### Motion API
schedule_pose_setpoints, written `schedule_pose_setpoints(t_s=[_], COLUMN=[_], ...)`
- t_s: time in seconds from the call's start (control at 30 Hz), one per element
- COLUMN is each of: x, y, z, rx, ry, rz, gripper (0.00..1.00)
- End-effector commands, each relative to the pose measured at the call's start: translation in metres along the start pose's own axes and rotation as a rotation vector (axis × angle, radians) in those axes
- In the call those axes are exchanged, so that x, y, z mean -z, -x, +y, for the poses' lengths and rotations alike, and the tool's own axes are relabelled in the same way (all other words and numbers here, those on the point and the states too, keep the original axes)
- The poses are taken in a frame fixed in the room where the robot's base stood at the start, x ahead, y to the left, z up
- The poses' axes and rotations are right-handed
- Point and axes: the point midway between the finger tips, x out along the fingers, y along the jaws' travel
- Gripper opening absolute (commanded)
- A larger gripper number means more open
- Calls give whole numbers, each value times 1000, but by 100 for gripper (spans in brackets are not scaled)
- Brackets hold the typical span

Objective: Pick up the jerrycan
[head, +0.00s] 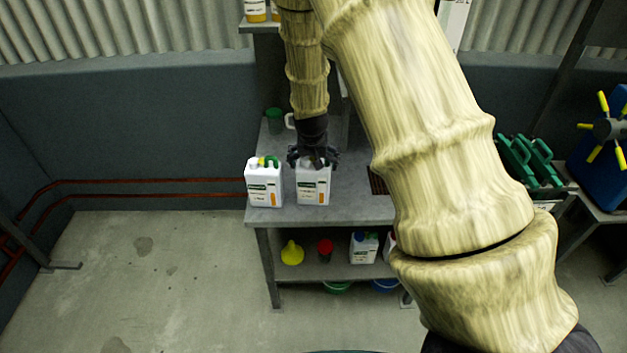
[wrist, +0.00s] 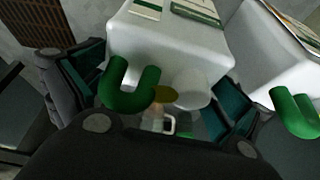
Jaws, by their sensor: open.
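Two white jerrycans with labels stand upright side by side on the grey bench. One jerrycan (head: 313,187) is directly below my gripper (head: 313,160); its top is partly hidden by the fingers. The other jerrycan (head: 264,185) stands just to its left, with a green handle. In the wrist view my open gripper (wrist: 152,98) has its fingers on either side of the top of the nearer jerrycan (wrist: 170,40), with its green handle (wrist: 130,88) and a pale cap between them. I cannot tell whether the fingers touch it. The neighbouring jerrycan (wrist: 262,50) is close beside the right finger.
The bench (head: 345,209) has a lower shelf with a yellow funnel (head: 292,253), a red-topped item (head: 325,248) and a small container (head: 363,247). A green cup (head: 274,120) stands behind the jerrycans. My arm hides the bench's right part.

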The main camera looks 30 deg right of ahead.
Motion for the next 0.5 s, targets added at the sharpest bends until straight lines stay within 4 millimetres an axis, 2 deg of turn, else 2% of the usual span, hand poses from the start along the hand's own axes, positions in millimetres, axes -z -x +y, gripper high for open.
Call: schedule_pose_setpoints(t_s=[0.33,0.37,0.5], x=[0,0,0], y=[-5,-5,-5], z=[0,0,0], rx=[0,0,0], ry=[0,0,0], rz=[0,0,0], gripper=[100,98,73])
